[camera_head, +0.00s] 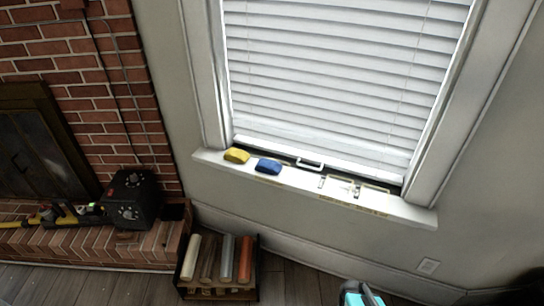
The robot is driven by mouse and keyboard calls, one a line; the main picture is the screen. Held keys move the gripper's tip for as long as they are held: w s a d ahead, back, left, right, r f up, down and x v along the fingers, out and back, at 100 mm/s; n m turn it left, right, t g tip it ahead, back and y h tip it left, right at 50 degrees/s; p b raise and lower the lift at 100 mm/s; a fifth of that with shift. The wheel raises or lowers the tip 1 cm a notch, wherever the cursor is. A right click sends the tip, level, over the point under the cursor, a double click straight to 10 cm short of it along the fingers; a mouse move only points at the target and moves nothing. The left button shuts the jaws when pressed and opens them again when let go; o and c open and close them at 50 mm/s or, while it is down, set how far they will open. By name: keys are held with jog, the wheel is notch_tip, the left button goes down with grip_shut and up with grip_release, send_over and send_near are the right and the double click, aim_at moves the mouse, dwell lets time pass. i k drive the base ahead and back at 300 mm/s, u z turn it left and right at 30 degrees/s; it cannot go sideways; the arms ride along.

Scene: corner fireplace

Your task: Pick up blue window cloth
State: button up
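The blue window cloth (268,166) lies on the white windowsill (300,182), toward its left end. It is a small folded or pad-like shape. A similar yellow cloth (237,155) lies just left of it, with a small gap between them. My gripper does not show clearly in this view. A teal and black part at the bottom edge may belong to my arm, but I cannot tell for sure.
A white window handle (310,163) and metal latch parts (345,186) are right of the blue cloth. A dark crate (182,284) with several rolls stands on the floor below. A black box (133,198) sits on the brick hearth. Floor right of the crate looks clear.

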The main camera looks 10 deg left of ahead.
aim_at(266, 165)
jog(key=u, duration=0.15)
jog(key=i, duration=0.65)
jog(key=u, duration=0.85)
jog(key=k, duration=0.25)
jog(key=u, duration=2.8)
jog(key=k, duration=0.15)
